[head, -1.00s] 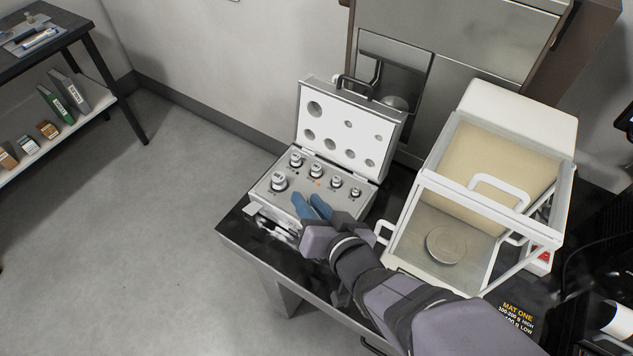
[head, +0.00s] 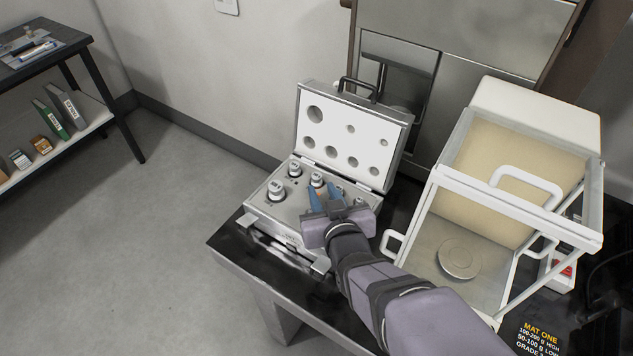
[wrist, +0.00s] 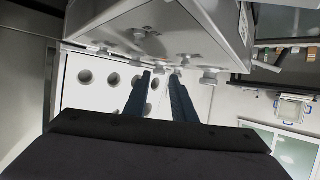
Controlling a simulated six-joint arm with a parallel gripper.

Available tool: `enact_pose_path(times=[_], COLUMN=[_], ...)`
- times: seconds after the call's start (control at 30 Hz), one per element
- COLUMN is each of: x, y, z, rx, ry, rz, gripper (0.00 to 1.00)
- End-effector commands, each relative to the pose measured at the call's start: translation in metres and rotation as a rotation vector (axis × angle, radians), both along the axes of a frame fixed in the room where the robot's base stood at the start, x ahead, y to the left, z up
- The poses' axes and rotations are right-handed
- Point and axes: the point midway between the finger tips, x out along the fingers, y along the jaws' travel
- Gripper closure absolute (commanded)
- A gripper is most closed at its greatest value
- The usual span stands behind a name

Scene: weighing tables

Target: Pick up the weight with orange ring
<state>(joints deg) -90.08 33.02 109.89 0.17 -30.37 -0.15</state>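The open metal weight case (head: 270,212) stands on the black table and holds several silver knobbed weights. One weight (head: 317,179) shows just beyond my fingertips; other weights stand at the left (head: 277,190) and back left (head: 295,167). No weight is clearly held.
The case lid (head: 350,135) stands open behind, with round recesses. A glass-sided balance (head: 480,205) with a round pan (head: 459,258) stands close on the right. A dark shelf unit (head: 75,75) is at far left; the floor between is clear.

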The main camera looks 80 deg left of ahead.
Motion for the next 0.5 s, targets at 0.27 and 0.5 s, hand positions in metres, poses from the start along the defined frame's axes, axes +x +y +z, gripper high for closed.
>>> enact_pose_path(times=[0.27, 0.5], x=[0.000, 0.001], y=[0.006, 0.024], z=[-0.002, -0.006], rx=[0.000, -0.001], ry=[0.001, 0.001], rz=[0.000, 0.000], gripper=[0.76, 0.76])
